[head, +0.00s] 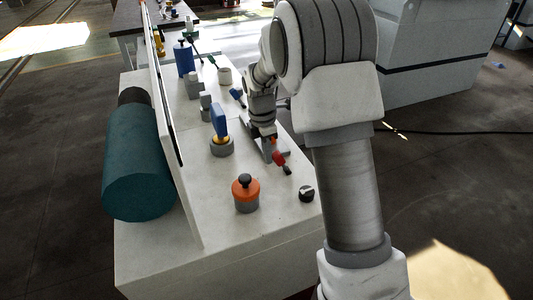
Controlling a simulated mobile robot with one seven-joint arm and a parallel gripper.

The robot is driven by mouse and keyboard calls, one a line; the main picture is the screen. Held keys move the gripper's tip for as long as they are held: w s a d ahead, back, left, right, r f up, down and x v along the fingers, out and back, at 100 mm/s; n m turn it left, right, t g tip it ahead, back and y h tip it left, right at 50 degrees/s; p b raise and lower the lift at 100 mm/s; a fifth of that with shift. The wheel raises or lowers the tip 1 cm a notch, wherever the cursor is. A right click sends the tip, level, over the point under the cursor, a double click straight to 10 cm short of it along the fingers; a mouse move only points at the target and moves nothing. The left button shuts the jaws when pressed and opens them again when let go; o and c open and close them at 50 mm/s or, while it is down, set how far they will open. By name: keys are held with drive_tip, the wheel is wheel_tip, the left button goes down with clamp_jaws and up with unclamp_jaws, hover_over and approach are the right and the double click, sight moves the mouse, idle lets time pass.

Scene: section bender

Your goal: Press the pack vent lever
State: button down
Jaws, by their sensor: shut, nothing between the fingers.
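The console (185,240) carries several levers and knobs, and I see no readable label that tells which is the pack vent lever. A lever with a red grip (279,158) sits right at my gripper (269,146), which points down over the console's right side. The gripper is shut and empty; its tips look close to the red grip, but I cannot tell whether they touch. A blue upright handle (219,121) on a yellow and grey base stands just left of the gripper. A small blue-tipped lever (237,94) lies behind it. My wrist hides part of the console surface.
An orange knob with black top (246,193) and a small black knob (306,194) stand nearer. A blue cylinder (184,60) and green-handled lever (197,50) are farther back. An upright panel (167,125) runs along the left, with a teal cylinder (139,165) beyond.

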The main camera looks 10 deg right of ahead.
drive_tip(key=shift+d+r, duration=0.15)
drive_tip(key=shift+d, duration=0.05)
drive_tip(key=shift+w+d+r+y+p, duration=0.1)
drive_tip(key=shift+d+r+y+p, duration=0.2)
drive_tip(key=shift+d+y+p, duration=0.3)
drive_tip(key=shift+w+d+r+y+p, duration=0.1)
drive_tip(key=shift+d+r+y+p, duration=0.2)
drive_tip(key=shift+y+p, duration=0.35)
drive_tip(key=shift+w+d+r+g+y+p, duration=0.15)
drive_tip(key=shift+d+g+y+p, duration=0.1)
drive_tip(key=shift+d+y+p, duration=0.4)
drive_tip(key=shift+w+d+r+g+y+p, duration=0.1)
drive_tip(key=shift+d+g+y+p, duration=0.15)
drive_tip(key=shift+d+y+p, duration=0.35)
drive_tip(key=shift+w+d+y, duration=0.15)
drive_tip(key=shift+d+y, duration=0.65)
drive_tip(key=d+y, duration=0.3)
drive_tip(key=shift+w+d+f+g+b, duration=0.3)
drive_tip(key=shift+w+d+g+b, duration=0.05)
drive_tip(key=shift+w+g, duration=0.05)
drive_tip(key=shift+d, duration=0.2)
